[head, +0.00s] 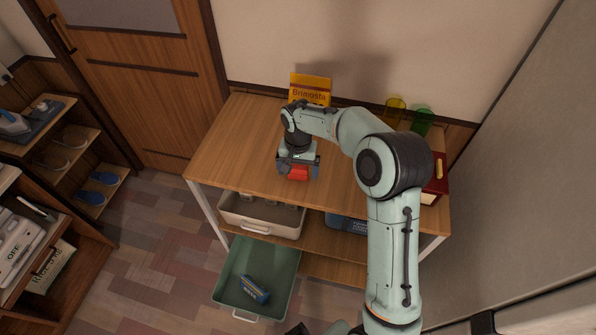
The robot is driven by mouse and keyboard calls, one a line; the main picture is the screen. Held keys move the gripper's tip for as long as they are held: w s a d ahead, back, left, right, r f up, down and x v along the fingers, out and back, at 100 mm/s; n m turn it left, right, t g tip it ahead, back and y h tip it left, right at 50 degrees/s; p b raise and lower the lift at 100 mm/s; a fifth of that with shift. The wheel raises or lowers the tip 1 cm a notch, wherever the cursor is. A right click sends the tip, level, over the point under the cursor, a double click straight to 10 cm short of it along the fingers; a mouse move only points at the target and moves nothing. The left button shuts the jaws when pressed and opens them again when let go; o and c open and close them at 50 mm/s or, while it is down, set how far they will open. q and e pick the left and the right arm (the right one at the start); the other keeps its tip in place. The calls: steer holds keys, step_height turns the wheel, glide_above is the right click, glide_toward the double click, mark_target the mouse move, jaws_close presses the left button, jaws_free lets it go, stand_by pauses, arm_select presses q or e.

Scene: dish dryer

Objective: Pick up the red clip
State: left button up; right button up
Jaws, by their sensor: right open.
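The red clip (298,174) is a small red shape on the wooden table (233,139), near its front edge. My right gripper (297,167) is over it, pointing down, with its open fingers close around or just above the clip. The gripper body hides part of the clip, and I cannot tell whether the fingers touch it. My left gripper is not in view.
A yellow box (311,86), a yellow cup (395,109) and a green cup (423,121) stand along the table's back. A red box (436,184) is at the right end. Below are a beige bin (262,218) and a green bin (236,258). The table's left part is clear.

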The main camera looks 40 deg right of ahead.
steer(key=shift+f, duration=0.65)
steer(key=c, duration=1)
steer(key=shift+r, duration=0.1)
